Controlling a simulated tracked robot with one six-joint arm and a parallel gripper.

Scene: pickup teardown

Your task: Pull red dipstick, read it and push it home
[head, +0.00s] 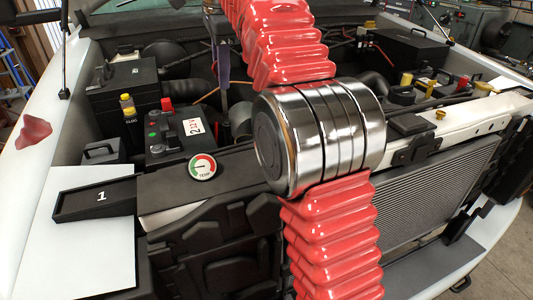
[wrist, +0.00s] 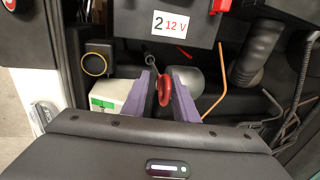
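In the wrist view a red ring handle (wrist: 164,90), which looks like the dipstick's, sits between the two purple fingers of my gripper (wrist: 160,78). The ring is seen nearly edge-on. The fingers stand a narrow gap apart on either side of it, and I cannot tell whether both press on it.
A black battery marked 2, 12 V (head: 178,130), stands left of my arm and also fills the wrist view's top (wrist: 180,25). An orange-brown cable (wrist: 228,92) and a ribbed hose (wrist: 258,50) lie right of the fingers. A temperature gauge (head: 202,167) sits on the front panel.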

